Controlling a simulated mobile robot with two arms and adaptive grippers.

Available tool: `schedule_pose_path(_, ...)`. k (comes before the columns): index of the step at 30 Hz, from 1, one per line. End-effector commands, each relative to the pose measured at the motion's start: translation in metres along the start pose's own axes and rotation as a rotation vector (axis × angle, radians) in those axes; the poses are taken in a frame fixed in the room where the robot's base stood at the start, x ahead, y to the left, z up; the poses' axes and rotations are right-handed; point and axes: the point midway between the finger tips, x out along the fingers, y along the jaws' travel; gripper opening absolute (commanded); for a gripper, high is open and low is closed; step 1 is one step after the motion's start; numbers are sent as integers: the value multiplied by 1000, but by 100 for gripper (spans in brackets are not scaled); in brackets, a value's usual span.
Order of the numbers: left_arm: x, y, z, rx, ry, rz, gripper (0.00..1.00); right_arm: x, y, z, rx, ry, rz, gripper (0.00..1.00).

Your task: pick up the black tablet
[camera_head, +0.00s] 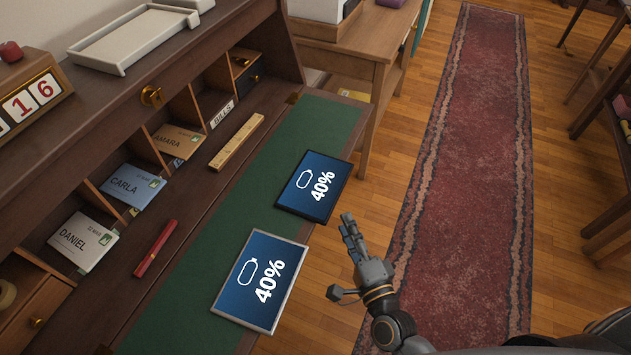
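The black tablet (313,186) has a black frame and a blue screen showing a battery sign and "40%". It lies flat on the green desk surface near the right edge of the desk. A second tablet (261,281), with a silver frame and the same screen, lies nearer to me. My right gripper (340,255) is off the desk's right edge, below and to the right of the black tablet and apart from it. Its fingers are spread and hold nothing. My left gripper is not in view.
A red pen-like item (156,248) and a wooden ruler-like bar (237,142) lie on the desk's wooden part. Behind them are cubbyholes with envelopes (132,186). A white tray (135,36) sits on top. A red rug (465,170) covers clear floor at right.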

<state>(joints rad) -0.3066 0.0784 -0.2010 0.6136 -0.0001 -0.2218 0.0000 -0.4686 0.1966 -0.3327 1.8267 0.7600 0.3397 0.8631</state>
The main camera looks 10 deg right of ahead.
Motion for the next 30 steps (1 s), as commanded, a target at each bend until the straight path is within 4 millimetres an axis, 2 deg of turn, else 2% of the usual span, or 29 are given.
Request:
schedule_pose_path(8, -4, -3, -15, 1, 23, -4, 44, 23, -2, -1, -1, 1, 0, 37)
schedule_pose_path(15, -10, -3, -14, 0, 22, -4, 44, 58, -2, -4, -2, 0, 0, 37)
schedule_pose_path(19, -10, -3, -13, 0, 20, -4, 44, 66, -1, -4, -2, 0, 1, 37)
schedule_pose_path(25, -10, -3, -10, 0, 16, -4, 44, 66, -1, -4, -2, 0, 1, 37)
schedule_pose_path(30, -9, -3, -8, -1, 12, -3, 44, 66, -1, -4, -2, -1, 1, 2)
